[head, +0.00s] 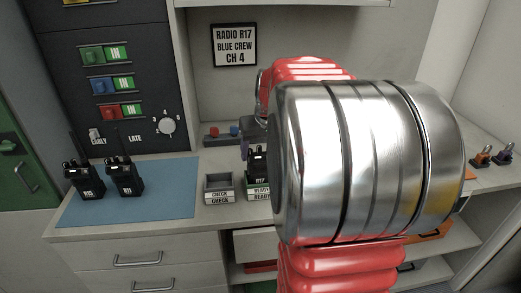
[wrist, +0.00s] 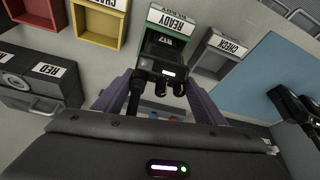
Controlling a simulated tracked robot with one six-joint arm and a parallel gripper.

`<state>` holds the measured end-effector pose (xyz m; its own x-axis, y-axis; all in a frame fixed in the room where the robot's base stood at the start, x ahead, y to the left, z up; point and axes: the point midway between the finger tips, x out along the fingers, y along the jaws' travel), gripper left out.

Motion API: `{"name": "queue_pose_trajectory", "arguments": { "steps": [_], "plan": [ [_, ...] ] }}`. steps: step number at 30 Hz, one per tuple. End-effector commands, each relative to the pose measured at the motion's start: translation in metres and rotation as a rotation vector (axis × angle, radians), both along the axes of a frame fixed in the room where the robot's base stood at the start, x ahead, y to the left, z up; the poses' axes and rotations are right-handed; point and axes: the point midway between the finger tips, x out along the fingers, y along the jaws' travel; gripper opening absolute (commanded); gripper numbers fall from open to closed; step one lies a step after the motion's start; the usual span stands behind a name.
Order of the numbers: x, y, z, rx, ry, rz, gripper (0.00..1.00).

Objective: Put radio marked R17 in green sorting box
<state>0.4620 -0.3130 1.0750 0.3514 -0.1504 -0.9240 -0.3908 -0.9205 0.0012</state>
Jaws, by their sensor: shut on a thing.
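The radio marked R17 (wrist: 165,68) is dark, with a stubby antenna and knobs on its top. It also shows in the head view (head: 257,163), partly behind my arm. My gripper (wrist: 158,88) is shut on it, with purple fingers on either side. The green sorting box (wrist: 174,32), labelled READY, lies directly beyond the radio in the wrist view. In the head view the radio's lower end is at the READY box (head: 259,192). I cannot tell how far it is inside. My arm hides most of the gripper in the head view.
A grey CHECK box (head: 219,188) stands beside the green one. Yellow (wrist: 97,24) and red (wrist: 35,14) boxes lie on its other side. Two radios (head: 86,178) (head: 124,176) stand on a blue mat (head: 170,190). A wall sign (head: 234,45) reads RADIO R17, BLUE CREW, CH 4.

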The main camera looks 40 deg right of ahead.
Motion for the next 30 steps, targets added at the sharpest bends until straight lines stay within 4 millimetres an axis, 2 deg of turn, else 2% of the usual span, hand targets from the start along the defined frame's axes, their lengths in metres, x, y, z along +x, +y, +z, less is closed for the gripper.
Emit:
{"name": "queue_pose_trajectory", "arguments": {
  "steps": [9, 10, 17, 26, 30],
  "plan": [
    [0.0007, 0.0002, -0.0011, -0.001, -0.002, 0.001, 0.05],
    [0.0005, 0.0003, -0.0015, 0.000, 0.000, 0.001, 0.66],
    [0.0005, 0.0004, -0.0014, 0.000, 0.000, 0.001, 0.82],
    [0.0006, 0.0005, -0.0002, -0.001, -0.001, 0.002, 0.83],
    [-0.0016, 0.0012, 0.0072, -0.001, -0.002, 0.002, 0.83]
  ]
}}
